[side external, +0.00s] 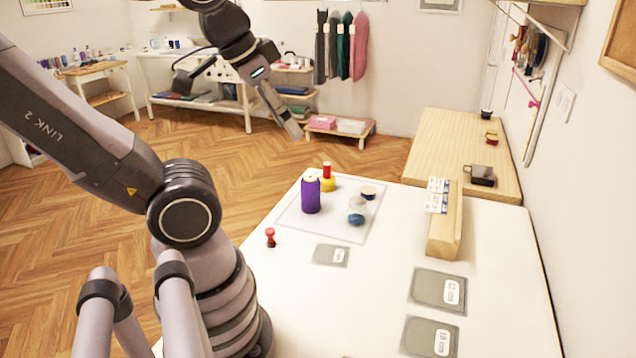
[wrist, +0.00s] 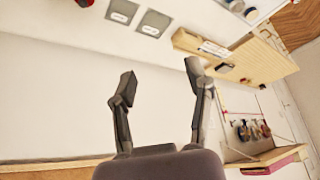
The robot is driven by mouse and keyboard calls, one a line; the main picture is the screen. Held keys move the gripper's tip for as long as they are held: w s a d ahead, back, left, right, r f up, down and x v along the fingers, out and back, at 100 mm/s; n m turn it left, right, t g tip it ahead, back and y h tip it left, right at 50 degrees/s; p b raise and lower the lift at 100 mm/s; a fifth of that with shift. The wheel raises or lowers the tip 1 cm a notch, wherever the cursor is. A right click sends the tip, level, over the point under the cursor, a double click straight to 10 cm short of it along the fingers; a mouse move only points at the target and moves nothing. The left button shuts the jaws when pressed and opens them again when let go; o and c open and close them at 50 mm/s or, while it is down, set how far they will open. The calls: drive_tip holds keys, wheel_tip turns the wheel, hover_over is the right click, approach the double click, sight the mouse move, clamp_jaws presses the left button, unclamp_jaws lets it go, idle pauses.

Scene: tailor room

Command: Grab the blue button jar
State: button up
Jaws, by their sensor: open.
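The blue button jar (side external: 357,212) is a small clear jar with blue contents at its bottom. It stands upright on the pale mat on the white table in the side external view. My gripper (side external: 291,128) is high up, above and to the left of the jar in that view, well apart from it. In the wrist view my gripper (wrist: 160,82) shows two spread fingers with nothing between them. Small items cut off at the top right of the wrist view cannot be told surely as the jar.
On the mat (side external: 290,222), a purple spool (side external: 311,195), a yellow and red spool stack (side external: 327,178) and a dark-topped round item (side external: 368,192) stand close around the jar. A red piece (side external: 270,237) stands nearby. A wooden holder (side external: 445,228) is to the right.

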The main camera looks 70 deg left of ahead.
drive_tip(key=shift+o, duration=0.7)
